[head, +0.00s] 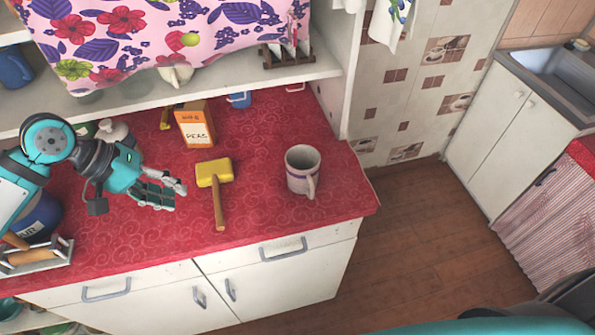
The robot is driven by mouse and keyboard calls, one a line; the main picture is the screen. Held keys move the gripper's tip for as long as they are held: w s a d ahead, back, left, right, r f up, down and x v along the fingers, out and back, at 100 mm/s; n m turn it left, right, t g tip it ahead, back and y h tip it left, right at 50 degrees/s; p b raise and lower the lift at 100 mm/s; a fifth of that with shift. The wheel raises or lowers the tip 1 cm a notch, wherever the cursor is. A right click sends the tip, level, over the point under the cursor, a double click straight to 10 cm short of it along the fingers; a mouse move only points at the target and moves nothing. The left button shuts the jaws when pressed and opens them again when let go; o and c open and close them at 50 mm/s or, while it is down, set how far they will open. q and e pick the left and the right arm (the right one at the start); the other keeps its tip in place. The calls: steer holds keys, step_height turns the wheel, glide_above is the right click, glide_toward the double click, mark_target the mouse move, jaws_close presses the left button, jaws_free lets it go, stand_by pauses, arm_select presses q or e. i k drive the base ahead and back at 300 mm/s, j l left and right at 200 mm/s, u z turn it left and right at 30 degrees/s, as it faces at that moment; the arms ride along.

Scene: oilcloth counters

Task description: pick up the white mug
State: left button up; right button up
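The white mug (302,171) stands upright near the right end of the red counter (265,225), with its handle towards the front right. A thin dark band runs near its rim. My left gripper (178,196) is over the counter to the left of the mug. Its fingers point right, are apart and hold nothing. A yellow-headed mallet (214,173) with a wooden handle lies between the gripper and the mug. My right gripper is not in view.
An orange box (195,124) stands behind the mallet. A blue mug (239,99) is at the back under the shelf (220,92). A dark blue jar (40,215) and a rack (38,258) are at the left. The counter around the mug is clear; its right edge is close.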

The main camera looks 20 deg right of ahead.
mark_target(302, 162)
steer(key=i+l, duration=0.1)
steer(key=l, duration=0.85)
steer(key=i+l, duration=0.15)
steer(key=l, duration=0.35)
steer(key=u, duration=0.05)
